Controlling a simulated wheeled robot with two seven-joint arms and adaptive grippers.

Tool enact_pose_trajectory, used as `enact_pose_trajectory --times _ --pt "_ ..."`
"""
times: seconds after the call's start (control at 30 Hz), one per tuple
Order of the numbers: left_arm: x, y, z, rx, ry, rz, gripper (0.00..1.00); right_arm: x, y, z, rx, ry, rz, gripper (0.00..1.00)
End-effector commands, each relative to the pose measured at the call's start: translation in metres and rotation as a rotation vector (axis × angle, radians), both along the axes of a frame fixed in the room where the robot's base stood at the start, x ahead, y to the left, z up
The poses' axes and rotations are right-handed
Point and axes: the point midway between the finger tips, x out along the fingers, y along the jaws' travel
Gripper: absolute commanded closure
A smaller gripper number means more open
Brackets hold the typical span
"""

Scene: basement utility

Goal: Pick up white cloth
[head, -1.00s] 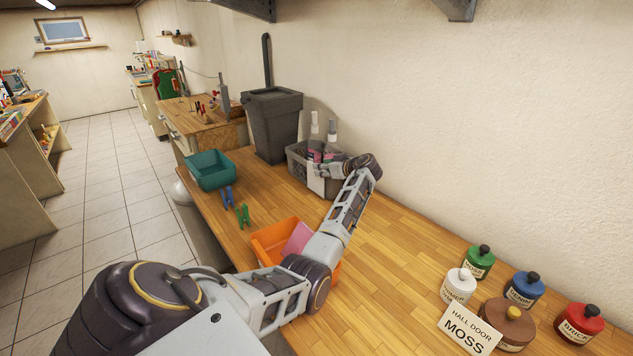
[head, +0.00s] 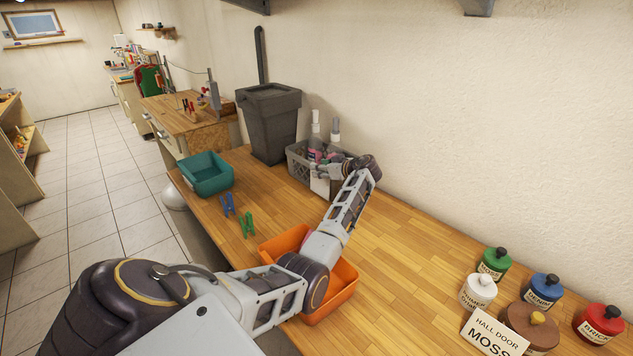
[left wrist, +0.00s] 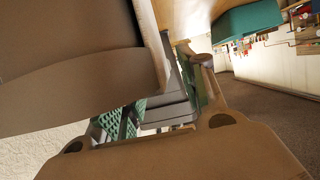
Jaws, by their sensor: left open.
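A small white patch (head: 320,183), which looks like the white cloth, hangs at the front of a grey basket (head: 297,164) against the wall. My left arm reaches over the worktop, and my left gripper (head: 328,170) is at the basket's front right, close beside the white patch. Whether it touches the cloth cannot be told. The left wrist view shows the open left gripper's green-padded fingers (left wrist: 162,105) and a large tan surface; I cannot make out the cloth there. My right gripper is not in view.
Bottles (head: 315,135) stand in the basket. A dark grey bin (head: 268,125) is to its left, with a teal tray (head: 207,174) farther left. Clothespins (head: 246,224) and an orange bin (head: 340,292) lie near my forearm. Paint jars (head: 542,290) stand at right; the worktop's middle is clear.

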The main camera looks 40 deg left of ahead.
Motion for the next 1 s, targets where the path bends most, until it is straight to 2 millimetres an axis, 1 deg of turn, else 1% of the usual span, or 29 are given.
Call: enact_pose_trajectory --times 0.2,0.67,0.9,1.0 --pt "0.0005 -0.0037 -0.0024 0.0 0.001 0.001 0.59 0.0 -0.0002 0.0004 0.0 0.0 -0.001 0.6" --pt "0.0004 -0.0034 -0.0023 0.0 0.0 0.001 0.59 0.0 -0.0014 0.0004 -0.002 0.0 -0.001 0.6" --pt "0.0004 -0.0033 -0.0022 0.0 0.0 0.001 0.9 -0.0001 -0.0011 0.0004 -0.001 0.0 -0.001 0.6" --pt "0.0004 -0.0033 -0.0022 0.0 0.0 0.001 1.0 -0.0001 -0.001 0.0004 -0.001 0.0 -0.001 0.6"
